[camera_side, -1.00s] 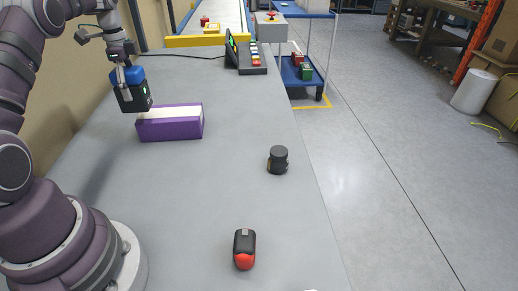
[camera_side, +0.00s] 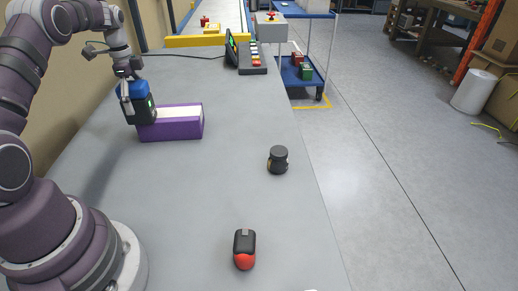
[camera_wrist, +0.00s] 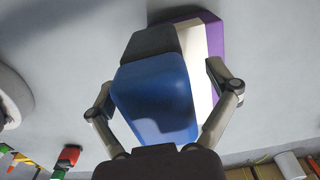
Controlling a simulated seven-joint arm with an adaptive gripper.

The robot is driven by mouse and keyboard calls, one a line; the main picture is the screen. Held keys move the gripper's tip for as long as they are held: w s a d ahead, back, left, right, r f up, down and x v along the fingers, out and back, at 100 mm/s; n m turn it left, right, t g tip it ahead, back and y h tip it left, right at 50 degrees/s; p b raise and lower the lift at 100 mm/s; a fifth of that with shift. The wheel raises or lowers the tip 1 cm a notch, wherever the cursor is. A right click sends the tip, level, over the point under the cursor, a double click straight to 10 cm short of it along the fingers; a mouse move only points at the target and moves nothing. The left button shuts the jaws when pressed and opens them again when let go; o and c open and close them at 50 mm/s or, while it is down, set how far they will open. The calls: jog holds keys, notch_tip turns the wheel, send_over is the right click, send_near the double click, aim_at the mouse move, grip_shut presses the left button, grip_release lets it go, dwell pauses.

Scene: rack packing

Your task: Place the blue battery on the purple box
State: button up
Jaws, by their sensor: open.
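The blue battery, with a blue top and black body (camera_side: 144,108), stands at the left end of the purple box (camera_side: 172,130), overlapping it in the side view. I cannot tell for sure whether its base rests on the box. In the wrist view the blue top (camera_wrist: 158,98) fills the middle, with the white top and purple edge of the box (camera_wrist: 208,28) behind it. My gripper (camera_side: 130,90) is above and around the battery's top. Its fingers (camera_wrist: 160,80) are open on either side, with a visible gap at the right finger.
A red and black battery (camera_side: 244,249) lies near the front of the grey table (camera_side: 215,190). A small black cylinder (camera_side: 278,160) stands near the right edge. A control panel (camera_side: 250,62) stands at the back. The table's middle is clear.

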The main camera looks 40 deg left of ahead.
aim_at(131, 83)
notch_tip(131, 83, up, 7)
jog(key=shift+r, duration=0.15)
jog(key=w+d+r+n+t+y, duration=0.1)
jog(key=d+r+n, duration=0.1)
jog(key=d+r, duration=0.35)
jog(key=d+r+n+t, duration=0.2)
jog(key=d+r, duration=0.1)
jog(key=d, duration=0.6)
jog(key=s+d+f+n+t+h, duration=0.1)
jog(key=s+d+f+n, duration=0.3)
jog(key=s+d, duration=0.6)
jog(key=shift+d+n+t, duration=0.5)
jog(key=shift+t, duration=0.3)
